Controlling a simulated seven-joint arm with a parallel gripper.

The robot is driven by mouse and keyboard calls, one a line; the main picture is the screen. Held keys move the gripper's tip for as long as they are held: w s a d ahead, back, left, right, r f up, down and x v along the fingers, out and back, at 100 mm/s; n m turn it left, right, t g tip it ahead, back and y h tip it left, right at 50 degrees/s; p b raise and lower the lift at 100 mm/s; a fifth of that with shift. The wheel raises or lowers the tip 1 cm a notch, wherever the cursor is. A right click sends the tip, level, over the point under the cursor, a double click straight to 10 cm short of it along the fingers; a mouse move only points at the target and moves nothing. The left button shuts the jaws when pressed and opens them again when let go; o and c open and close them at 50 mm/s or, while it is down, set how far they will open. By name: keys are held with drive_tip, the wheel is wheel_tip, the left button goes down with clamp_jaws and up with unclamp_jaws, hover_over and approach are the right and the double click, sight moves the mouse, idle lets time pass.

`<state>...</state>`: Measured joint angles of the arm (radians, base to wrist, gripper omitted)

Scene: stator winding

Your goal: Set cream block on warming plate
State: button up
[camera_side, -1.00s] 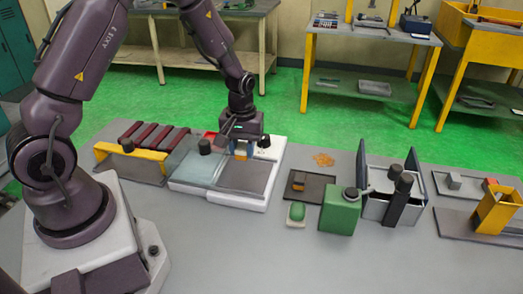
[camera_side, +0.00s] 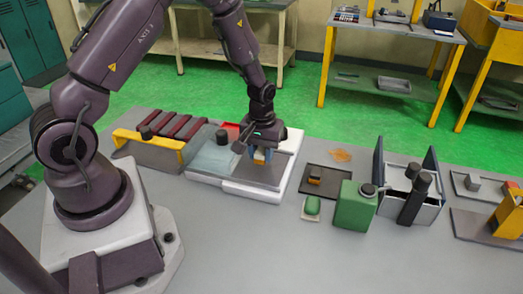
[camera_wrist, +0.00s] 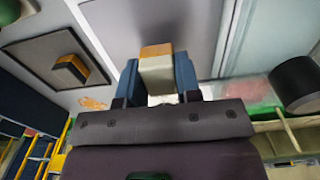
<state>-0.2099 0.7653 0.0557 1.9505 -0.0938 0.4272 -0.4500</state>
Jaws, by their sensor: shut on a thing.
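My gripper (camera_side: 260,160) points down over the grey plate (camera_side: 262,178) on a white base, which looks like the warming plate. In the wrist view its blue fingers (camera_wrist: 157,75) are shut on the cream block (camera_wrist: 157,77). The block has a cream side and an orange-brown end that sticks out between the fingers. The grey plate also shows behind the block in the wrist view (camera_wrist: 190,22). I cannot tell whether the block touches the plate.
A dark tray (camera_side: 340,188) with an orange-and-black block (camera_side: 315,180) lies to the right. Near it are a green soap-like piece (camera_side: 312,205) and a green canister (camera_side: 355,207). A glassy pale panel (camera_side: 212,158) and a rack of dark red bars (camera_side: 180,127) stand to the left.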

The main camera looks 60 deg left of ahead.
sight(262, 151)
drive_tip(key=shift+f, duration=0.8)
idle(1.1)
drive_tip(key=o, duration=1.2)
drive_tip(key=shift+o, duration=0.2)
drive_tip(key=shift+r, duration=0.15)
drive_tip(key=shift+r, duration=3.35)
